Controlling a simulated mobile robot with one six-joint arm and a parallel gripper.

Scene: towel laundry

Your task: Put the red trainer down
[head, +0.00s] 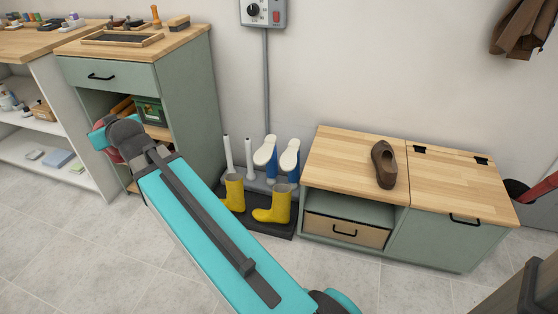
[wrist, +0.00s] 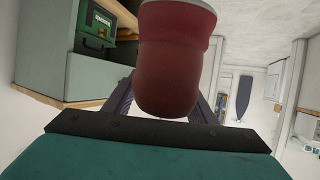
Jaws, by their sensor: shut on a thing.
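The red trainer (wrist: 178,62) fills the upper middle of the wrist view, its rounded dark red end towards the camera and a paler band above. My gripper (wrist: 165,105) is shut on it; dark fingers show on both sides of the trainer. In the head view a small part of the red trainer (head: 112,156) shows beside my wrist, in front of the open shelves of the green cabinet. My arm hides the rest of it and the fingertips there. The trainer is held in the air.
A brown shoe (head: 384,167) stands on the wooden-topped bench (head: 335,152). Yellow boots (head: 273,205) stand on a dark tray, with blue boots (head: 267,157) upside down on pegs behind. A green crate (head: 148,111) sits in the cabinet (head: 185,100). Pale floor (head: 60,250) is clear at left.

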